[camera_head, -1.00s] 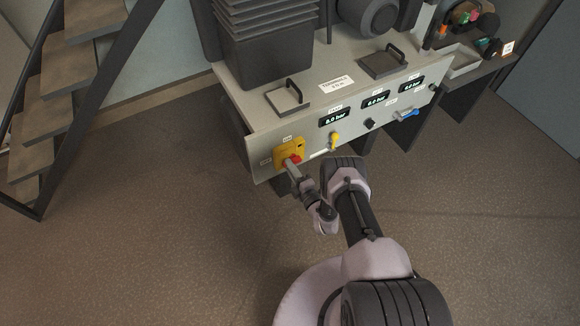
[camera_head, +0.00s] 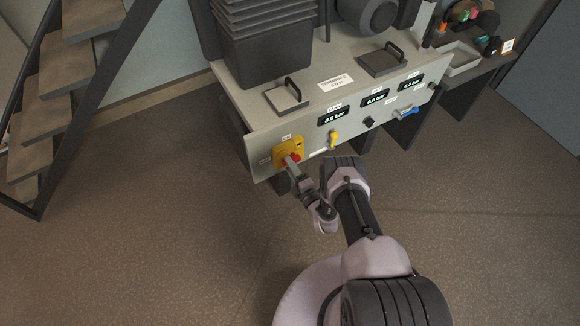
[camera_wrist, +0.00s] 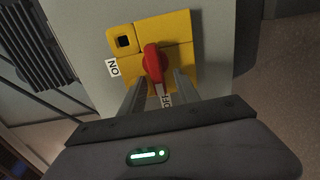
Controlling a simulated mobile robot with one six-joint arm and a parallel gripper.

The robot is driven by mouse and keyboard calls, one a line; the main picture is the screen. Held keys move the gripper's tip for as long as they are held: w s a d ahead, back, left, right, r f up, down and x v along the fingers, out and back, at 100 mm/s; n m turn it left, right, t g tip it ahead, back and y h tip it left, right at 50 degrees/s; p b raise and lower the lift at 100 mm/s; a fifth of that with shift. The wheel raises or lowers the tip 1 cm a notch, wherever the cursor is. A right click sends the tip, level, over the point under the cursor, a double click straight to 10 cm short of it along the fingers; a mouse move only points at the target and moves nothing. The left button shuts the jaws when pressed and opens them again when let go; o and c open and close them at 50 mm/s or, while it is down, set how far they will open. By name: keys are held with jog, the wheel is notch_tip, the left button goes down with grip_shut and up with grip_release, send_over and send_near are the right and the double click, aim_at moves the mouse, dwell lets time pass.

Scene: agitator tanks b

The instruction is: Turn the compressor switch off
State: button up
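The compressor switch is a yellow plate (camera_head: 279,157) with a red handle (camera_head: 293,159) at the left end of the grey panel front. In the wrist view the yellow plate (camera_wrist: 181,26) and the red handle (camera_wrist: 153,62) are close up. An ON label (camera_wrist: 113,68) is at the plate's left, and a partly hidden OFF label (camera_wrist: 166,100) shows between my fingers. My gripper (camera_wrist: 160,76) is open, with one finger on each side of the handle's lower end. I cannot tell whether either finger touches it. In the head view my gripper (camera_head: 291,165) is right at the switch.
The panel front also has a yellow lever (camera_head: 333,139), a black knob (camera_head: 369,122), a blue handle (camera_head: 407,113) and several pressure displays. Stacked black crates (camera_head: 268,50) stand on top. Stairs (camera_head: 70,95) are at the left. The floor in front is clear.

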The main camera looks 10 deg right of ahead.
jog(key=shift+s, duration=0.1)
jog(key=p+v, duration=0.2)
jog(key=v, duration=1.5)
jog(key=shift+s+r, duration=0.1)
